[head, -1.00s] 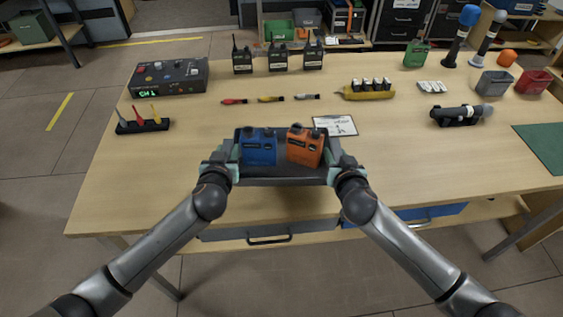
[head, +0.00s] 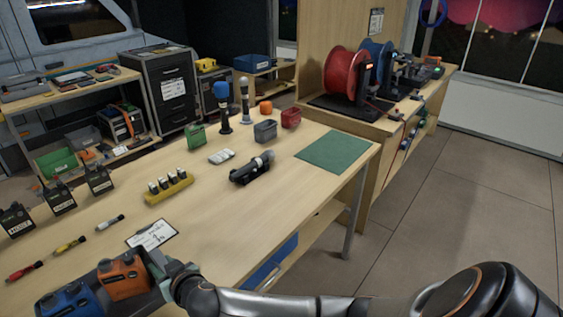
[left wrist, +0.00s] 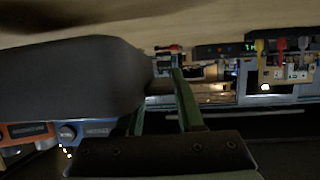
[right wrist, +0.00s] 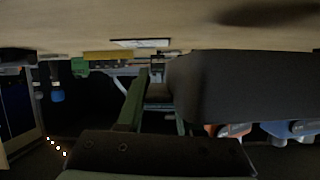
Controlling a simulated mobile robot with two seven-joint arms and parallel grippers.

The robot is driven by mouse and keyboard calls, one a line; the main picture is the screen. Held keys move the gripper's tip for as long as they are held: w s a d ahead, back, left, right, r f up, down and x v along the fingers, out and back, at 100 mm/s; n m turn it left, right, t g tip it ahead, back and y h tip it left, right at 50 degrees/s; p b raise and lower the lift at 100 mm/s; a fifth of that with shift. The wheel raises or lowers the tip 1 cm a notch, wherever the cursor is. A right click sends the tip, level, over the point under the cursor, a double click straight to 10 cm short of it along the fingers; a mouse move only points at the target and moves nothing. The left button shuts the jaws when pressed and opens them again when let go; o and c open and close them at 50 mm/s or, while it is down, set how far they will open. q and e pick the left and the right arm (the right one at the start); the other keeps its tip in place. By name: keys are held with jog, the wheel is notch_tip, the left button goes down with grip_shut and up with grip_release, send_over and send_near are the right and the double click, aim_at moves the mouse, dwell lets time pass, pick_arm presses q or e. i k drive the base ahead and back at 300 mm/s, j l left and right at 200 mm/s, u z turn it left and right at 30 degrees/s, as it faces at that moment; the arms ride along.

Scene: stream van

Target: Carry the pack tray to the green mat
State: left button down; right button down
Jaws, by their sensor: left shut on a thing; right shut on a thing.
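The dark pack tray (head: 154,266) is at the bottom left of the head view, partly cut off. It holds a blue pack (head: 72,301) and an orange pack (head: 124,278) side by side. My right gripper (head: 176,272) is shut on the tray's right end. My left gripper is outside the head view; the left wrist view shows its fingers (left wrist: 168,90) shut at the tray (left wrist: 70,75). The right wrist view also shows the tray wall (right wrist: 240,85). The green mat (head: 334,152) lies flat and bare at the table's far right corner.
A bench with cable reels (head: 342,77) is beyond. Floor on the right is clear.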

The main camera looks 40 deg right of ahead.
aim_at(335, 149)
jog(key=z, duration=1.25)
jog(key=i+l, duration=1)
jog(key=i, duration=0.2)
jog(key=i+l, duration=0.5)
jog(key=i, duration=0.15)
jog(key=k+l+z, duration=0.05)
